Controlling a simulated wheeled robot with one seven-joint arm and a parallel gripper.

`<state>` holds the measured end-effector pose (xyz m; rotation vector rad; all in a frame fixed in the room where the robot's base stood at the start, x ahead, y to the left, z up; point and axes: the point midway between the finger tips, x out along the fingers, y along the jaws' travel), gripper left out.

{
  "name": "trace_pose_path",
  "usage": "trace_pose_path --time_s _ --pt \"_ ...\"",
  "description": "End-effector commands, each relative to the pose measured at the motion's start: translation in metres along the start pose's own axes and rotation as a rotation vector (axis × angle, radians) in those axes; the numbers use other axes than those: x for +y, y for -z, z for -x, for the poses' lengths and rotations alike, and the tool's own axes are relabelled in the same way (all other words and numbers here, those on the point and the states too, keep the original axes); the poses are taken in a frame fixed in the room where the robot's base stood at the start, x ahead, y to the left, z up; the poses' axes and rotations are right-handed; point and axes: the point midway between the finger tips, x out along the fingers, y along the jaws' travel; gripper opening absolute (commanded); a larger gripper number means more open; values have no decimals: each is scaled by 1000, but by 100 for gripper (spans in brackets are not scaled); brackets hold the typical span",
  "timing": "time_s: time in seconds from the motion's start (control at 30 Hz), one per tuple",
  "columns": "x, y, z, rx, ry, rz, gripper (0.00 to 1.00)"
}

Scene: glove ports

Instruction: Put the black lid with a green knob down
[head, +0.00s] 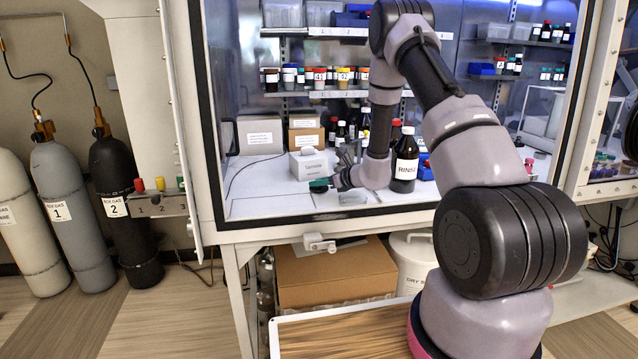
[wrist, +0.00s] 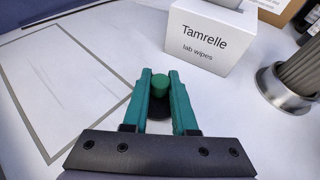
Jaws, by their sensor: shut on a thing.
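The black lid (wrist: 158,112) with a green knob (wrist: 160,82) is between the teal fingers of my gripper (wrist: 160,84) in the wrist view. The fingers are shut on the knob, one on each side. The fingers and palm hide part of the lid, and I cannot tell whether it touches the white work surface. In the head view my gripper (head: 322,185) is low over the front of the cabinet floor, and the lid is too small to make out clearly there.
A white lab wipes box (wrist: 212,38) stands just beyond my gripper; it also shows in the head view (head: 309,165). A metal cup of rods (wrist: 288,88) is at the right. A grey rectangular outline (wrist: 60,85) marks clear surface at the left. The RINSE bottle (head: 405,162) stands beside my arm.

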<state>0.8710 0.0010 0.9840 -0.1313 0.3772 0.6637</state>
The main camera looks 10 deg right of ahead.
Motion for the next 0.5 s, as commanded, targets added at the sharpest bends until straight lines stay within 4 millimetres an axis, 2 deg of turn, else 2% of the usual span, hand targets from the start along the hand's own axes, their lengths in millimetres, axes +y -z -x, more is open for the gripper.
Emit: trace_pose_path --time_s 0.23,0.27,0.3,0.33,0.5 --pt "0 3 -1 0 0 0 0" --pt "0 2 -1 -1 0 0 37" --pt "0 2 -1 -1 0 0 52" --pt "0 2 -1 0 0 0 56" --pt "0 2 -1 0 0 0 56"
